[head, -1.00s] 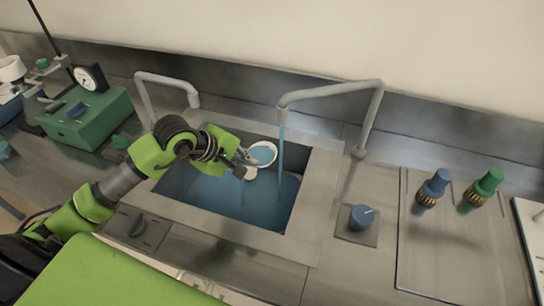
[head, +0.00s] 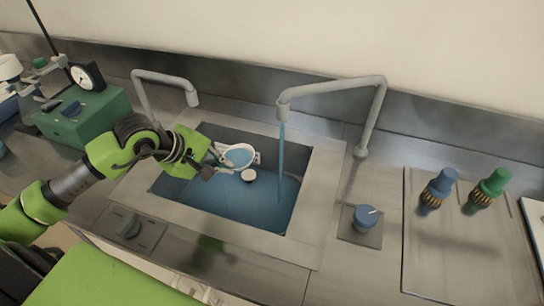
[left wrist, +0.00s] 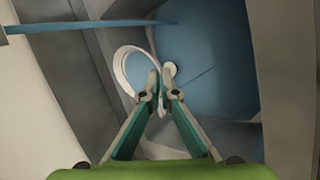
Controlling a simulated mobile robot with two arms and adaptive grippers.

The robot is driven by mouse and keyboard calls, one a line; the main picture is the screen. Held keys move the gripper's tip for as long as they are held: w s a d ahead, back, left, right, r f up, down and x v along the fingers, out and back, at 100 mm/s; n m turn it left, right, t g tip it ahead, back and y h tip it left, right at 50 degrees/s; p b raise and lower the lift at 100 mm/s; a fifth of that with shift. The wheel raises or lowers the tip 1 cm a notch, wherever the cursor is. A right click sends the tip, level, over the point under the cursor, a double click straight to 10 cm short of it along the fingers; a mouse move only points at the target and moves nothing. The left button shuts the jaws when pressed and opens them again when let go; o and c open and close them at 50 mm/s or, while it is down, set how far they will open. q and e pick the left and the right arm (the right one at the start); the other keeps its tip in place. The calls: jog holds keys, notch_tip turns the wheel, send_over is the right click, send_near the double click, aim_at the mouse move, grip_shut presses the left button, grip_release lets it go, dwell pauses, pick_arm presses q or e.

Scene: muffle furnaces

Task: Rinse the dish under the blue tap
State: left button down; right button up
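The dish (head: 239,157) is small and round with a white rim and a bluish inside; I cannot tell if water is in it. My left gripper (head: 215,160) is shut on its near left edge and holds it over the sink (head: 320,200). In the left wrist view the fingertips (left wrist: 161,90) meet at the rim of the dish (left wrist: 121,67). A blue stream (head: 281,160) falls from the right-hand tap (head: 330,89) into the sink, to the right of the dish and apart from it. The blue knob (head: 364,217) is right of the sink. My right gripper is out of view.
A second tap (head: 168,80) stands at the back left with no stream. A small white disc (head: 249,175) shows in the sink. A green device with a dial (head: 78,115) stands left. Blue (head: 438,187) and green (head: 488,188) fittings stand right.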

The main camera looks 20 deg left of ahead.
pick_arm(q)
jog(key=shift+s+a+b, duration=0.2)
jog(key=shift+s+a, duration=0.25)
jog(key=shift+a, duration=0.25)
jog(key=shift+s+a+b, duration=0.2)
jog(key=shift+s+a, duration=0.25)
jog(key=shift+a, duration=0.2)
